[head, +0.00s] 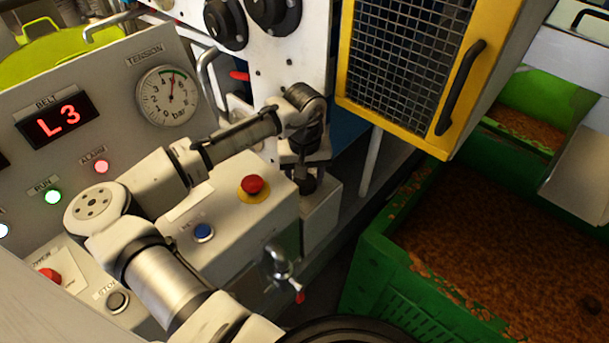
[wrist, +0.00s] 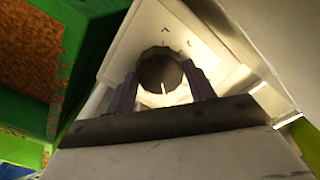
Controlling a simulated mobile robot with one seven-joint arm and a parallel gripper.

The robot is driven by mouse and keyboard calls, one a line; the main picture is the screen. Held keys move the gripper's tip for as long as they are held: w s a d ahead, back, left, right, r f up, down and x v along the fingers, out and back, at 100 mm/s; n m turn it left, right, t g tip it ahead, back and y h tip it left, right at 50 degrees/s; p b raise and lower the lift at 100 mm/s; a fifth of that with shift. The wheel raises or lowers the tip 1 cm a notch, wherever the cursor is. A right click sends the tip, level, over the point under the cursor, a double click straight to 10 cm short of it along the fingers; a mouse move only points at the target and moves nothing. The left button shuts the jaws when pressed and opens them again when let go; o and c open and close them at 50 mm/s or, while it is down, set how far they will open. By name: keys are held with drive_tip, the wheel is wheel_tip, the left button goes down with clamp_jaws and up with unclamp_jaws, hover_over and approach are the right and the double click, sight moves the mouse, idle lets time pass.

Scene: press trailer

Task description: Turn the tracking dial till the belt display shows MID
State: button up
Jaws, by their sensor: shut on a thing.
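The belt display (head: 57,119) on the grey panel at the left of the head view reads L3 in red. My gripper (head: 304,168) points down over a small white housing right of the control box. It is shut on the dark round tracking dial, which is mostly hidden by the fingers in the head view. In the wrist view the dial (wrist: 160,70) sits between the two fingers of my gripper (wrist: 162,85), on a white face with small marks. A short pale line shows on the dial's near side.
A red emergency button (head: 252,186) and a blue button (head: 203,232) stand on the box below my forearm. A yellow-framed mesh guard (head: 395,118) hangs right of my gripper. A green crate (head: 390,290) of brown pulp fills the lower right.

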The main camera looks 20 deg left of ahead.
drive_tip(key=o, duration=1)
drive_tip(key=shift+c, duration=0.2)
drive_tip(key=shift+r, duration=0.15)
wheel_tip(320, 180, up, 14)
drive_tip(key=b, duration=0.3)
drive_tip(key=shift+f, duration=0.2)
